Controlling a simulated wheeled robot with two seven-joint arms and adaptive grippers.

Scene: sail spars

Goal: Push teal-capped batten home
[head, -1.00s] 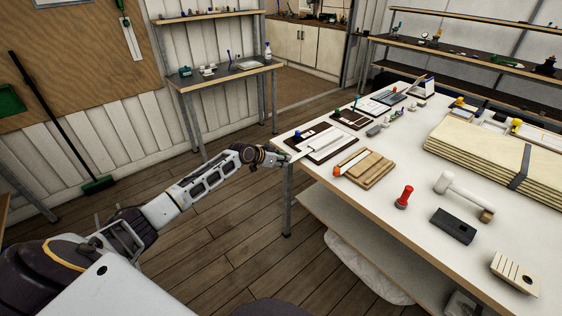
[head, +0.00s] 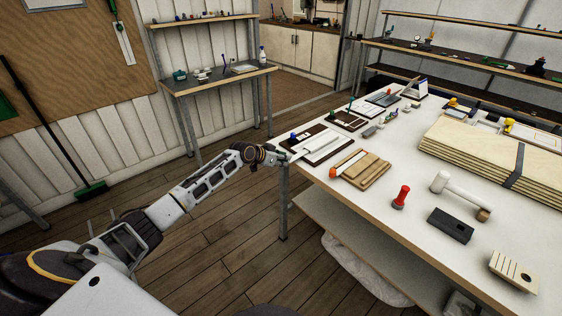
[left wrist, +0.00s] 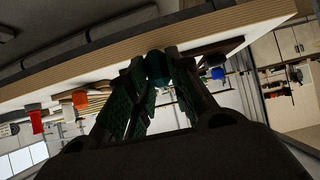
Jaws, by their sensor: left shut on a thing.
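My left gripper (head: 287,158) is at the near left corner of the white table. In the left wrist view its fingers (left wrist: 157,72) close around a teal cap (left wrist: 156,64). The gripper mostly hides this cap in the head view. A white piece (head: 320,143) on a dark board (head: 309,158) lies just right of the fingertips; I cannot tell how far the batten is inside it. My right gripper is not in view.
A blue cap (head: 294,136) stands close behind the gripper. An orange-tipped strip on a wooden block (head: 366,171), a red-handled tool (head: 401,196) and a mallet (head: 455,188) lie to the right. The table edge (head: 350,222) is near my arm.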

